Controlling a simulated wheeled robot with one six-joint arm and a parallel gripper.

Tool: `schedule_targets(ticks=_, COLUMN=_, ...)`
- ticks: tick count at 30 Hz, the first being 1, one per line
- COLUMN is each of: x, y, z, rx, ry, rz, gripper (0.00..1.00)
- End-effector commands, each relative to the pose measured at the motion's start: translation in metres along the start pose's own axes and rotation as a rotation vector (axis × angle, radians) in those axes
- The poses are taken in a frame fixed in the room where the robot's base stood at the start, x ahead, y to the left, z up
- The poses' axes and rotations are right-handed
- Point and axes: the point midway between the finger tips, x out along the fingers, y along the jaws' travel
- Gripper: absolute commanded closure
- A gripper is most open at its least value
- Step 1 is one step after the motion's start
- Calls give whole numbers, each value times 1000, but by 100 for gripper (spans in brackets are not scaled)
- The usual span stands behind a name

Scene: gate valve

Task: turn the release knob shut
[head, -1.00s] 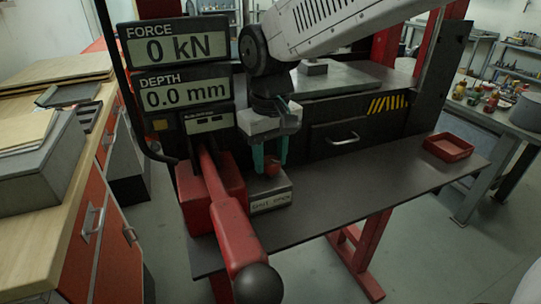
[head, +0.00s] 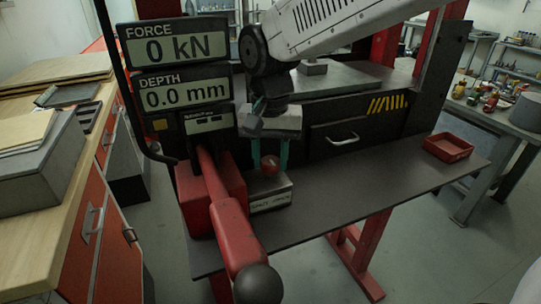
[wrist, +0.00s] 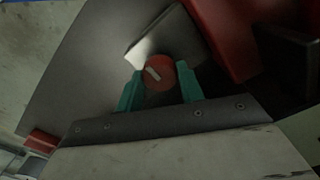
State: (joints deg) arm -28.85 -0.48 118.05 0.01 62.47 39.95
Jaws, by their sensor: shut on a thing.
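The release knob (head: 270,164) is a small red round knob on top of a grey block (head: 272,193) with a label on its front face. In the wrist view the knob (wrist: 158,73) shows a pale bar mark across its top, lying at a slant. My gripper (head: 270,160) points down over the block, with one teal finger on each side of the knob. In the wrist view my gripper (wrist: 160,88) has its two fingers against the knob's left and right sides. It is shut on the knob. The knob's lower part is hidden.
A red lever (head: 229,220) with a black ball end slopes forward just left of the block. Displays (head: 180,47) above read 0 kN and 0.0 mm. A red tray (head: 447,148) sits at the right of the dark table (head: 370,183), whose middle is clear.

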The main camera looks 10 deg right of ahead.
Motion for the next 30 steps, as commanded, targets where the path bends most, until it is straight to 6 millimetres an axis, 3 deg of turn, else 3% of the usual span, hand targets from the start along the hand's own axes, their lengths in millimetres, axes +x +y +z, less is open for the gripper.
schedule_targets(ticks=14, x=-2, y=0, z=-1, rx=14, ry=4, rz=-3, gripper=85)
schedule_targets(ticks=15, x=-2, y=0, z=-1, rx=14, ry=4, rz=-3, gripper=57)
schedule_targets(ticks=17, x=-1, y=0, z=-1, rx=14, ry=3, rz=-3, gripper=41)
schedule_targets(ticks=26, x=-2, y=0, z=0, rx=13, ry=2, rz=-1, gripper=41)
schedule_targets(ticks=30, x=-16, y=-1, z=-1, rx=13, ry=4, rz=-3, gripper=41)
